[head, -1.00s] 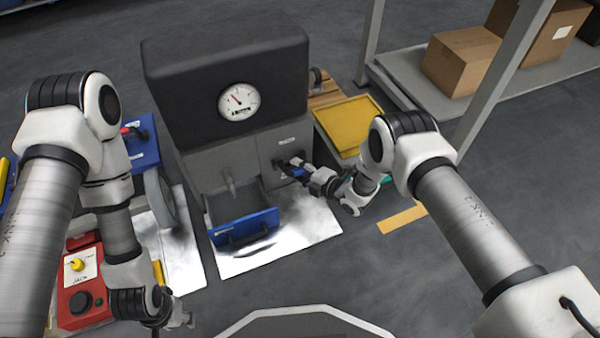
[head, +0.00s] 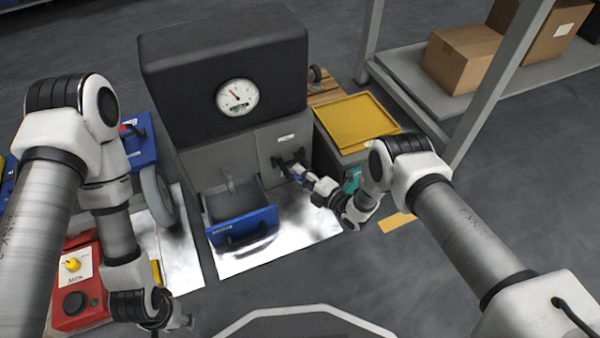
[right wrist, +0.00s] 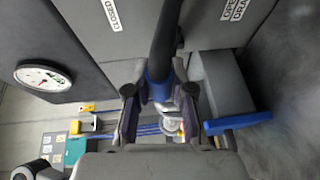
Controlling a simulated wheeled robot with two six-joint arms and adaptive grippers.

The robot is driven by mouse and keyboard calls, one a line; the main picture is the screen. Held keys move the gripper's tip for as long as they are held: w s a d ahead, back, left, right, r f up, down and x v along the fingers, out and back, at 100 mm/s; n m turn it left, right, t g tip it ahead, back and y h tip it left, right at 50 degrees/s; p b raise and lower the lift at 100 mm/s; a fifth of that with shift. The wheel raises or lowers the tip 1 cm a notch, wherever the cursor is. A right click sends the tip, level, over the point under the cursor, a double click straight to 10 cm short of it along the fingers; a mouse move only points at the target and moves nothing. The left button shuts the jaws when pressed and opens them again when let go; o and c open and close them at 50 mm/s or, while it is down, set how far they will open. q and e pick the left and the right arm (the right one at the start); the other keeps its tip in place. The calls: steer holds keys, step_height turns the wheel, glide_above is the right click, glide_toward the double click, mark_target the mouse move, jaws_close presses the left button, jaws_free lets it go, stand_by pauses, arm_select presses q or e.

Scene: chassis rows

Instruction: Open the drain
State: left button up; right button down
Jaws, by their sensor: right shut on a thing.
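A grey machine (head: 222,150) with a black top and a round white gauge (head: 237,97) stands ahead. A lever with a dark arm and blue grip sits low on its right front, and my right gripper (head: 299,174) is shut on it. In the right wrist view the dark lever (right wrist: 166,35) runs down between my fingers (right wrist: 160,100), which hide part of the grip. Labels reading "CLOSED" (right wrist: 112,15) and "OPEN DRA..." (right wrist: 234,8) show there, the second cut off. A spout (head: 228,184) hangs over the blue-fronted drawer (head: 243,228). My left gripper (head: 180,322) is low at left, its jaws unclear.
A yellow tray (head: 355,122) sits right of the machine, behind my right forearm. A red jack box (head: 75,300) is at lower left by my left arm. A shelf with cardboard boxes (head: 462,60) stands at back right. The floor in front is open.

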steer(key=shift+s+f+b, duration=0.15)
steer(key=shift+f+b, duration=0.3)
steer(key=shift+f, duration=0.55)
steer(key=shift+s+f+b, duration=0.1)
steer(key=shift+f+b, duration=0.3)
steer(key=shift+f, duration=0.6)
steer(key=c, duration=1)
jaws_free()
steer(key=shift+d, duration=0.1)
steer(key=v, duration=1.2)
steer(key=shift+f, duration=0.1)
